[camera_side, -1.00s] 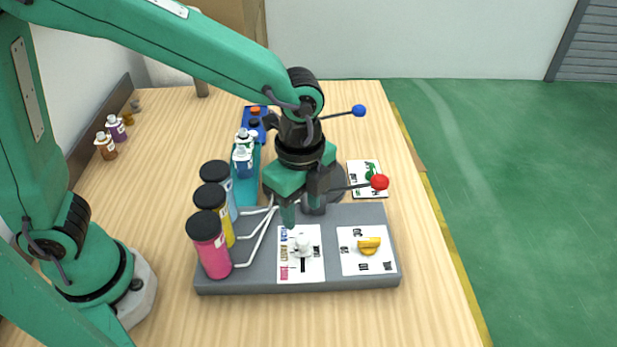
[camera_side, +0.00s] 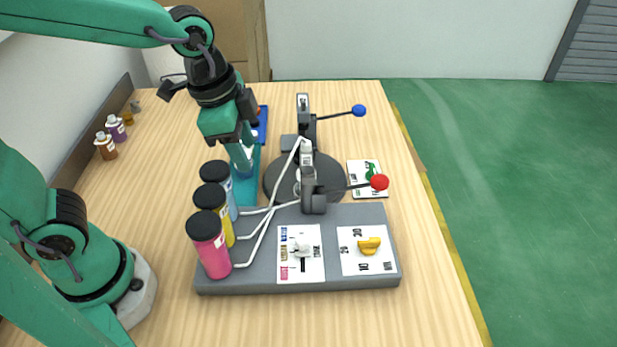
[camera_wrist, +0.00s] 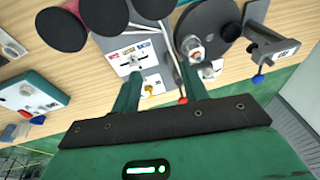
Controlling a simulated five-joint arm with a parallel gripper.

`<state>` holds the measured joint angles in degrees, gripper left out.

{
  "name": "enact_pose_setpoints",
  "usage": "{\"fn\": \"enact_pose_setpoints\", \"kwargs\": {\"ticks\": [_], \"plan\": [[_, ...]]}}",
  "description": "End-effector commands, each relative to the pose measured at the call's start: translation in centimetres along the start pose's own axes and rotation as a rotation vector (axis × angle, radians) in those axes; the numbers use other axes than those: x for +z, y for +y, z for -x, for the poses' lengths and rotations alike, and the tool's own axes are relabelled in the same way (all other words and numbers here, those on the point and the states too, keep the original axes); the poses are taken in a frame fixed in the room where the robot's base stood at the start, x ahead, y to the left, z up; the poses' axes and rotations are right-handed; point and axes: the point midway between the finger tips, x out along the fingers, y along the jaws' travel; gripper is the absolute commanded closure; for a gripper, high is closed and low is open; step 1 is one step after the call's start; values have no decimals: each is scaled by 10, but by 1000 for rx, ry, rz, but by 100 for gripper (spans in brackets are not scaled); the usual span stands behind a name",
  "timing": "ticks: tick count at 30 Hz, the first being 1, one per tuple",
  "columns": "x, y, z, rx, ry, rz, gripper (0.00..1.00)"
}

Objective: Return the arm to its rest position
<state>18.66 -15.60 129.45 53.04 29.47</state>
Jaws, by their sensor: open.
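My green and black gripper (camera_side: 240,155) hangs fingers down over the teal tray strip, left of the round black dispenser base (camera_side: 330,180). Its jaws are open; in the wrist view the two green fingers stand apart with my gripper (camera_wrist: 160,85) showing nothing held between them. In the side view the gripper covers part of the small bottles on the teal strip (camera_side: 250,190), so I cannot tell whether it touches them. My arm reaches in from the upper left.
A grey panel (camera_side: 340,214) carries pink (camera_side: 212,255), yellow and light blue bottles, a white slider and a yellow knob (camera_side: 369,246). Levers with red (camera_side: 379,182) and blue (camera_side: 359,110) balls stick out right. Small bottles (camera_side: 105,146) stand far left. The table's right side is clear.

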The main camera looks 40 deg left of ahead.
Motion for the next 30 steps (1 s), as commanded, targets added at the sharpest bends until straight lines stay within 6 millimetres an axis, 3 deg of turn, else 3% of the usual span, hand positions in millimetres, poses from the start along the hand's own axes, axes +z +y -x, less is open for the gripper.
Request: {"fn": "enact_pose_setpoints", "kwargs": {"ticks": [6,15,21,30], "plan": [[39,-15,25,-69,75,288,56],[87,-22,45,-149,178,652,56],[104,-22,50,-177,220,789,56],[108,-22,51,-182,228,819,56]]}}
